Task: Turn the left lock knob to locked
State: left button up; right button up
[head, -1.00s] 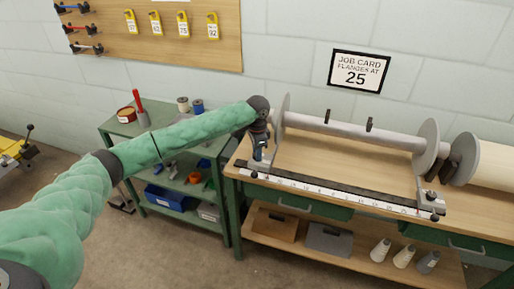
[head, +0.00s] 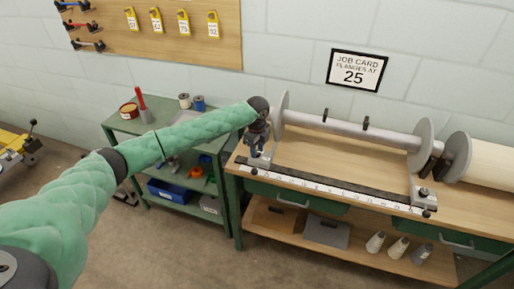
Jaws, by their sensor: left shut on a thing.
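My left arm reaches in from the left to the left end of the beam stand. My left gripper (head: 256,146) points down there and is shut on the left lock knob, which it hides. The left bracket (head: 260,161) stands at the left end of the ruled rail (head: 335,187), below the left flange (head: 280,115). The knob's turn angle cannot be seen. The right lock knob (head: 423,192) shows on the right bracket, below the right flange (head: 421,145). My right gripper is not in view.
A grey beam tube (head: 345,127) with two dark pegs spans the flanges. A job card (head: 357,70) reading 25 hangs on the wall. A green shelf cart (head: 120,133) stands left of the wooden bench (head: 400,178). Several cones sit on the lower shelf.

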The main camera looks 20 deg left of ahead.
pick_arm(q)
jog(key=shift+r+m, duration=0.1)
jog(key=shift+m, duration=1.4)
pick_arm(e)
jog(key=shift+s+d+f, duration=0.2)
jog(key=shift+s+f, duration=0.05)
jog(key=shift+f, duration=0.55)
pick_arm(q)
jog(key=o, duration=1)
